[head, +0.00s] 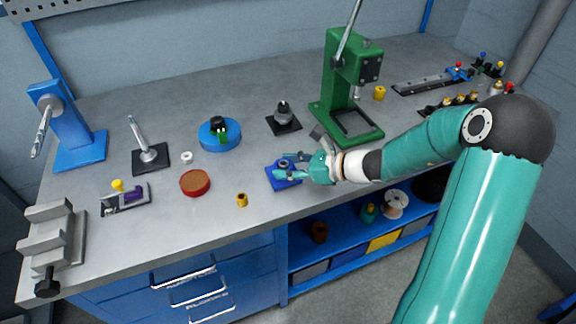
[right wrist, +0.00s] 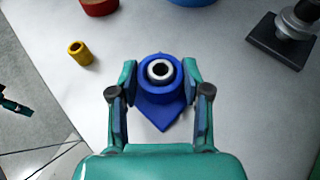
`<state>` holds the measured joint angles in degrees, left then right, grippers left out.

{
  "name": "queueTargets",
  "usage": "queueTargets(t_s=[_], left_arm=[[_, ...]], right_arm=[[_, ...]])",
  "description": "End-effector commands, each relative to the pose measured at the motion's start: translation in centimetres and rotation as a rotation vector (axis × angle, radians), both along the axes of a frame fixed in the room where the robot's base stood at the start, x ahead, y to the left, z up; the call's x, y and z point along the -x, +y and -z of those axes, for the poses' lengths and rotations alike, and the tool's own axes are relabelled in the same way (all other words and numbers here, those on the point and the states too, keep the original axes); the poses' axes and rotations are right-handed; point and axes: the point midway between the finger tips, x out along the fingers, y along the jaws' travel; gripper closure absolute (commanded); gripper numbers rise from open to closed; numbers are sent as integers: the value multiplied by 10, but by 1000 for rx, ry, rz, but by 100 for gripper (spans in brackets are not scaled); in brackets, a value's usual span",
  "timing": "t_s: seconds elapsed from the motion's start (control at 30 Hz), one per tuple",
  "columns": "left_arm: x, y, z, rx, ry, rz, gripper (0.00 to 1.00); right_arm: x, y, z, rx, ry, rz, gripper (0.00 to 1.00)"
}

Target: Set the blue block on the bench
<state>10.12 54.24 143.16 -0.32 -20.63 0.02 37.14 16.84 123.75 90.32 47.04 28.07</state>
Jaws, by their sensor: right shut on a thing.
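The blue block (head: 285,184) is at the middle of the bench (head: 235,92), near its front edge. In the right wrist view the blue block (right wrist: 160,108) has a pointed lower corner and a round collar with a pale ring around a dark hole. My right gripper (head: 284,170) reaches in from the right and is shut on the block. In the right wrist view my right gripper (right wrist: 160,75) has one finger on each side of the collar. I cannot tell whether the block's underside touches the bench. My left gripper does not show in the head view.
A yellow bushing (head: 242,200) and a red round tin (head: 195,183) stand left of the block. A dark-based fixture (head: 284,125) and a green press (head: 350,80) stand behind it. A blue round stand (head: 220,138) is behind left. Bare bench lies around the block.

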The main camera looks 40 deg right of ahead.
Motion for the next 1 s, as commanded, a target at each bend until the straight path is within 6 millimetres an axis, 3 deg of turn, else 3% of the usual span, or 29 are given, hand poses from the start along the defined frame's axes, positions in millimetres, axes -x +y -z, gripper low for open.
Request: queueTargets(t_s=[0.13,0.17,0.3,0.7,1.0], left_arm=[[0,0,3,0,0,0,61],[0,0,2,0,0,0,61],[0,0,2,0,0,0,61],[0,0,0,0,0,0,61],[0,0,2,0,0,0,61]], right_arm=[[0,0,2,0,-2,0,100],[0,0,2,0,0,0,47],[0,0,1,0,0,0,27],[2,-2,-2,0,0,1,27],[39,-26,-20,2,-1,6,27]])
